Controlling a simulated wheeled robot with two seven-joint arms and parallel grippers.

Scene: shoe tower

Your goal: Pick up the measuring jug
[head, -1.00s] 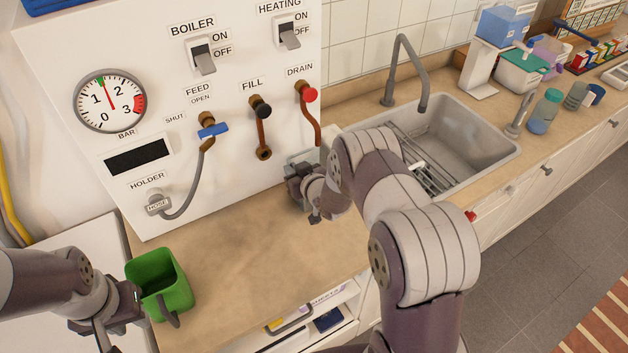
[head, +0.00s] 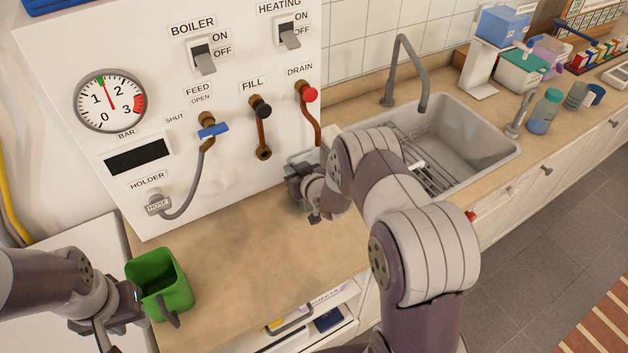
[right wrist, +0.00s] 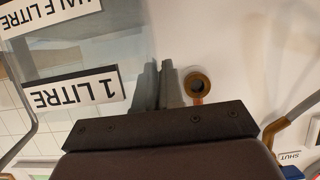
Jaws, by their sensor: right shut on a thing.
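The measuring jug is clear, with white labels reading "1 LITRE" and "HALF LITRE" in the right wrist view (right wrist: 45,62). In the head view the jug (head: 301,158) stands on the counter below the drain pipe, mostly hidden behind my right gripper (head: 304,192). In the right wrist view my right gripper (right wrist: 163,88) has its fingers close together beside the jug, shut on what seems to be its handle; the grip itself is hard to see. My left gripper (head: 112,325) is at the lower left beside a green container; its fingertips are not clear.
The green container (head: 175,290) stands at the counter's left front. The boiler panel (head: 240,185) rises behind, with a blue feed lever (head: 213,130) and a grey hose. The sink (head: 490,133) is to the right. The counter middle (head: 240,245) is clear.

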